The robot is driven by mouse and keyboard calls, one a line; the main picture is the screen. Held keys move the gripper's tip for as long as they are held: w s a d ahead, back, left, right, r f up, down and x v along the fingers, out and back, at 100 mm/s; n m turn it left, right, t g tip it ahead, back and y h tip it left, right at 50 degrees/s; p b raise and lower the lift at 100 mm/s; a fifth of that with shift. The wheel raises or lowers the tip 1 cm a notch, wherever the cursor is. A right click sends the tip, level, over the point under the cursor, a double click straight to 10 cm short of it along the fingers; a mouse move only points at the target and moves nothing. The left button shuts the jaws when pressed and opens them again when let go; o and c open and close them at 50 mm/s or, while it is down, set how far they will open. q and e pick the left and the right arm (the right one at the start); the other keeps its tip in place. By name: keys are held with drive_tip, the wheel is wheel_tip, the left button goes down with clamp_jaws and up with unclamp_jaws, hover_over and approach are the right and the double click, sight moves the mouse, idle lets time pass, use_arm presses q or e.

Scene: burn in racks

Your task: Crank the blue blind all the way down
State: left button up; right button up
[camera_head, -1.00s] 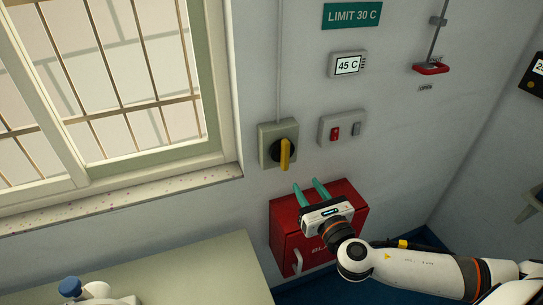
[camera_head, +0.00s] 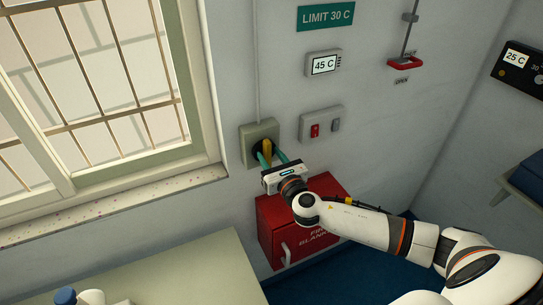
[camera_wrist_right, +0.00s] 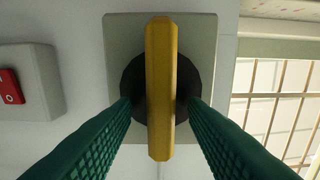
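A yellow handle (camera_head: 267,151) on a dark round hub sits on a beige wall box (camera_head: 248,149) beside the window. In the right wrist view the handle (camera_wrist_right: 160,85) stands upright in the picture. My right gripper (camera_head: 273,158) is open at the handle, its green fingers on either side. The wrist view shows a gap between each finger and the handle. No blue blind shows in these frames; the window's visible panes are uncovered. My left gripper is not in view.
A barred window (camera_head: 95,85) with a sill is at left. A switch box (camera_head: 322,124) with a red switch is right of the handle, under a 45 C display (camera_head: 323,65). A red cabinet (camera_head: 275,232) hangs below my right gripper. A pale counter (camera_head: 200,270) is at lower left.

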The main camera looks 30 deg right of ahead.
clamp_jaws()
drive_tip(key=shift+f+m, duration=0.1)
drive_tip(key=shift+m, duration=0.3)
